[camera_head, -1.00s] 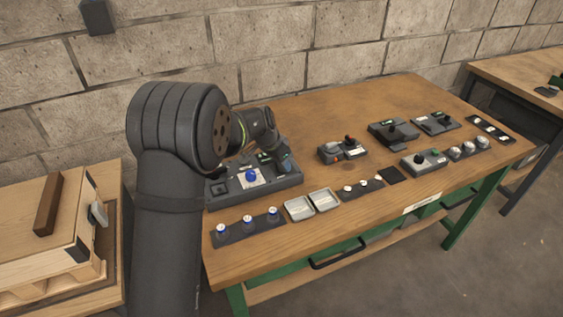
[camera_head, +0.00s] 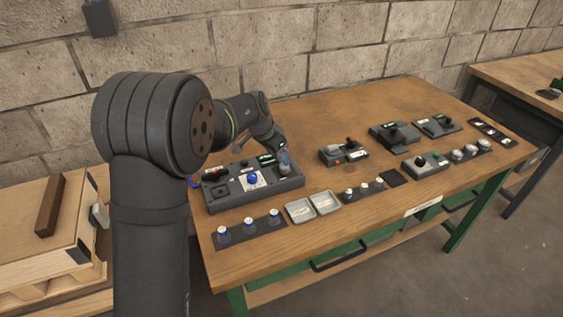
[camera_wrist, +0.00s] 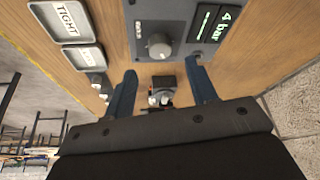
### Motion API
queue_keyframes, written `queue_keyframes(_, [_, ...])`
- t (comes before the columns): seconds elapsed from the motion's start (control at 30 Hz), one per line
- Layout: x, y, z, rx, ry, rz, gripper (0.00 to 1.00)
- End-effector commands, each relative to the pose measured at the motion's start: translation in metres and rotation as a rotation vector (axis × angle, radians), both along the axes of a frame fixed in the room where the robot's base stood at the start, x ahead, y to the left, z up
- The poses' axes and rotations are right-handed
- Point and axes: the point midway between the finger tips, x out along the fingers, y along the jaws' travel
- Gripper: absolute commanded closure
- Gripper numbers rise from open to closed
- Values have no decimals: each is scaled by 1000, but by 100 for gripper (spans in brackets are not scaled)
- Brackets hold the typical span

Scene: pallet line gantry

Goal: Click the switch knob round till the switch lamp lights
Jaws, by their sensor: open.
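My gripper (camera_head: 287,164) is at the right end of a grey panel box (camera_head: 225,203) on the bench. In the wrist view my gripper (camera_wrist: 162,67) is open, its two blue fingers apart with nothing between the tips. A round grey knob (camera_wrist: 158,46) on the panel stands just beyond the fingertips, apart from them. Beside it is a dark display reading "4 bar" (camera_wrist: 222,25). A blue knob (camera_head: 252,178) sits mid-panel. Another box with a black knob (camera_head: 420,161) and a small green spot stands right. I cannot tell which knob is the switch, nor see a lit lamp.
A box with a lever (camera_head: 350,141) stands right of the panel. Bottles on a strip (camera_head: 248,232) and two metal trays (camera_head: 300,210) line the front; one reads "TIGHT" (camera_wrist: 68,20). More boxes (camera_head: 394,134) stand farther right. The bench's back middle is clear.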

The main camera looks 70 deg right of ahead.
Motion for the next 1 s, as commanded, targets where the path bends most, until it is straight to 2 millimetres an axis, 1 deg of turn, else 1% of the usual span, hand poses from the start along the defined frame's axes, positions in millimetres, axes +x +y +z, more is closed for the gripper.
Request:
queue_keyframes(0.03, [3,4,14,-4,-1,2,48])
queue_keyframes(0.2, [10,19,52,-3,-2,1,48])
queue_keyframes(0.3, [14,26,72,-3,-2,1,48])
queue_keyframes(0.43, [17,33,90,-2,-1,1,48])
queue_keyframes(0.5, [18,36,97,0,-1,0,48])
queue_keyframes(0.63, [19,38,103,1,0,0,48])
queue_keyframes(1.0, [19,38,103,1,0,0,48])
